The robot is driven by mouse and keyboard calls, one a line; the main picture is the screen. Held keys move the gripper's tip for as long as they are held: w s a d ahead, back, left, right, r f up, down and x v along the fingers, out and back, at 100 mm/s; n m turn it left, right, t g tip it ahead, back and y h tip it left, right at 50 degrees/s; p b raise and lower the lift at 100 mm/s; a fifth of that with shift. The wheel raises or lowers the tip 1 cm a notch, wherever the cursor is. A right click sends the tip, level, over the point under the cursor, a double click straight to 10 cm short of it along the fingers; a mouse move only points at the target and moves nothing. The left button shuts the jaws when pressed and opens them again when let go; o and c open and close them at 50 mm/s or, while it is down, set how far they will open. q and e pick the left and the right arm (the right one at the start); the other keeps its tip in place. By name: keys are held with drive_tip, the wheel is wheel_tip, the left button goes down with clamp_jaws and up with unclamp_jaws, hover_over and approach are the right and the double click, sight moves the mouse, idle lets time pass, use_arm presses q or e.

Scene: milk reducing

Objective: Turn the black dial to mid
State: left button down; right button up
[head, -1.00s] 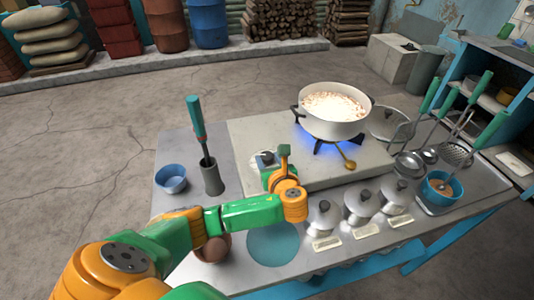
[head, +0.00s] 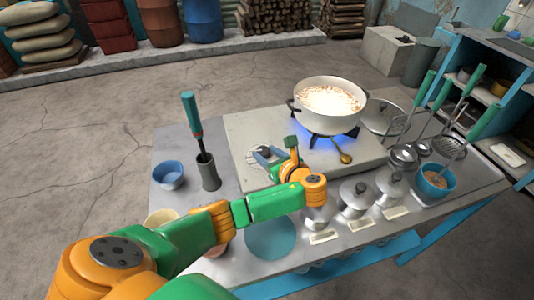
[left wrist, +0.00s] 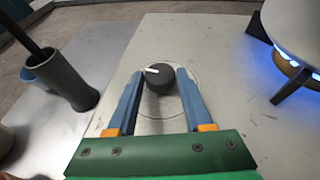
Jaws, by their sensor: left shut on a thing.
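The black dial (left wrist: 160,80) sits on the pale stove top (left wrist: 235,110), inside a thin ring. Its white mark points to the left in the left wrist view. In the head view the dial (head: 264,150) is small, at the stove's front left. My left gripper (left wrist: 158,74) has its two blue fingers on either side of the dial, shut on it. In the head view the left gripper (head: 266,156) reaches the dial from the front right. My right gripper is not in view.
A white pot (head: 330,105) with bright contents stands over a blue flame on the stove. A grey holder (head: 207,172) with a green-handled tool and a blue bowl (head: 169,176) are left of the stove. Lidded metal canisters (head: 356,197) line the front.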

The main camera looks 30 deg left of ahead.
use_arm(q)
drive_tip(key=shift+c, duration=1.5)
unclamp_jaws()
drive_tip(key=v, duration=0.7)
